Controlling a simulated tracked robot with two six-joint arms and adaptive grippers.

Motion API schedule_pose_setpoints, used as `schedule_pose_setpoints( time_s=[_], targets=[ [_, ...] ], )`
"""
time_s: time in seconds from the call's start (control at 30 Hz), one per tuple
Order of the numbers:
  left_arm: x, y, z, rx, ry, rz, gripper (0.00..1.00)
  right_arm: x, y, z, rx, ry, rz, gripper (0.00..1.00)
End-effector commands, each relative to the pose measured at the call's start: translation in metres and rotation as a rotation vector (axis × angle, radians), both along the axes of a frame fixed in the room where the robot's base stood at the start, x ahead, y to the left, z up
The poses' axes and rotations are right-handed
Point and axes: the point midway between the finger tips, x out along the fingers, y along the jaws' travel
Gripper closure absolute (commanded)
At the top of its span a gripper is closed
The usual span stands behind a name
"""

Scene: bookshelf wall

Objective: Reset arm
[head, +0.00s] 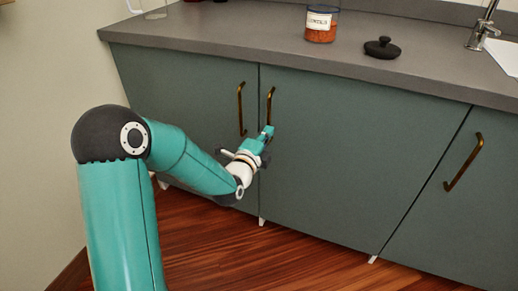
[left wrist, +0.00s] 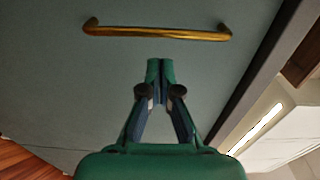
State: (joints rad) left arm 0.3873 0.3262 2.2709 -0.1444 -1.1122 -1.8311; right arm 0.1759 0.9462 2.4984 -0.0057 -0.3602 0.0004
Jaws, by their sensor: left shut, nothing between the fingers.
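My left arm reaches in from the left in the head view. Its gripper (head: 267,131) is in front of the cabinet doors, close below a brass handle (head: 270,105). In the left wrist view the left gripper (left wrist: 160,66) is shut and empty, with its fingertips together. A brass handle (left wrist: 157,32) lies just beyond the fingertips there, and they are apart from it. My right gripper is in neither view.
Green cabinet doors (head: 340,150) are closed under a grey countertop (head: 240,40). Other brass handles show at the left door (head: 240,108) and far right (head: 463,162). A labelled jar (head: 321,24), black lid (head: 382,48) and faucet (head: 484,25) are on top. The wood floor (head: 240,250) is clear.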

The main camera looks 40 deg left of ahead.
Motion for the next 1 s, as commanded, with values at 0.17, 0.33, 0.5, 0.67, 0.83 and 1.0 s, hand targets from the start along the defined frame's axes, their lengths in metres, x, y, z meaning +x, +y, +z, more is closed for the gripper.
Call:
schedule_pose_setpoints(
  time_s=[0.17,0.33,0.5,0.67,0.83,1.0],
  targets=[
    [-0.032,-0.015,0.001,0.0,0.001,-0.008,1.0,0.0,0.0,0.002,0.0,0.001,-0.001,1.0],
    [-0.049,-0.021,0.001,0.0,0.0,-0.01,1.0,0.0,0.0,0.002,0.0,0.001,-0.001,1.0],
    [-0.054,-0.024,0.001,0.0,-0.001,-0.012,1.0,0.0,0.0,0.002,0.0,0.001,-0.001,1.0],
    [-0.048,-0.037,-0.01,-0.012,0.018,-0.041,1.0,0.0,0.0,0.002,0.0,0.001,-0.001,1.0],
    [-0.037,-0.082,-0.069,-0.065,0.132,-0.134,1.0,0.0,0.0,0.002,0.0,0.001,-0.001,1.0],
    [-0.049,-0.149,-0.171,-0.276,0.384,-0.234,1.0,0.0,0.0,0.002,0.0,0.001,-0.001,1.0]
  ],
)
